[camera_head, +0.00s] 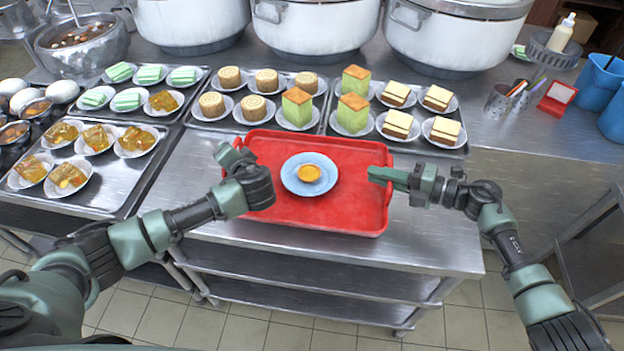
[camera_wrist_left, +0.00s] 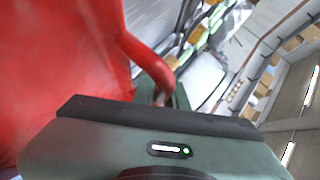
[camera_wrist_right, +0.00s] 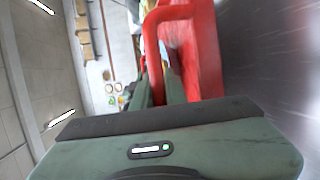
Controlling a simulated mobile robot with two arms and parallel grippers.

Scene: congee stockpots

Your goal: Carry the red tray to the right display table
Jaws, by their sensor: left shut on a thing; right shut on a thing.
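The red tray (camera_head: 330,212) lies on the steel counter in the middle of the head view. A blue plate (camera_head: 290,178) with a small yellow tart (camera_head: 309,173) sits on it. My left gripper (camera_head: 228,158) is shut on the tray's left handle; its fingertips partly hide that edge. The tray's red handle also shows in the left wrist view (camera_wrist_left: 150,62). My right gripper (camera_head: 380,176) is shut on the tray's right handle, which also shows in the right wrist view (camera_wrist_right: 152,45). The right display table cannot be identified for certain.
Behind the tray, steel trays hold plates of rolls (camera_head: 228,77), green cakes (camera_head: 297,105) and layered slices (camera_head: 398,122). Large pots (camera_head: 315,28) stand behind them. At the right are a pen cup (camera_head: 498,100), a red-framed box (camera_head: 557,97) and blue containers (camera_head: 597,80). Bare counter lies right of the tray.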

